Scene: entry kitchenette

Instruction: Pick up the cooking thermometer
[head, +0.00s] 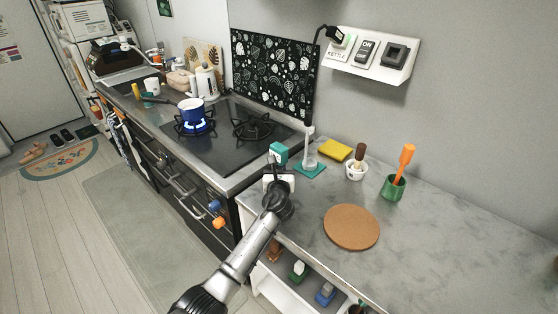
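My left gripper (279,168) reaches over the front edge of the grey counter, near the stove's right end. A small teal item (278,152) shows right at its tip; I cannot tell whether the fingers hold it or it stands just behind them. I cannot make out for certain which thing is the cooking thermometer; the teal item may be it. A slim, pale upright thing (309,150) stands on a teal base (311,170) just right of the gripper. The fingers are too small and seen from behind to read. My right gripper is not in view.
A yellow sponge (335,149), a white cup (355,170) with a brown-handled tool and a green pot (393,187) with an orange utensil stand behind. A round cork mat (351,227) lies in front. A blue pot (196,114) sits on a lit burner.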

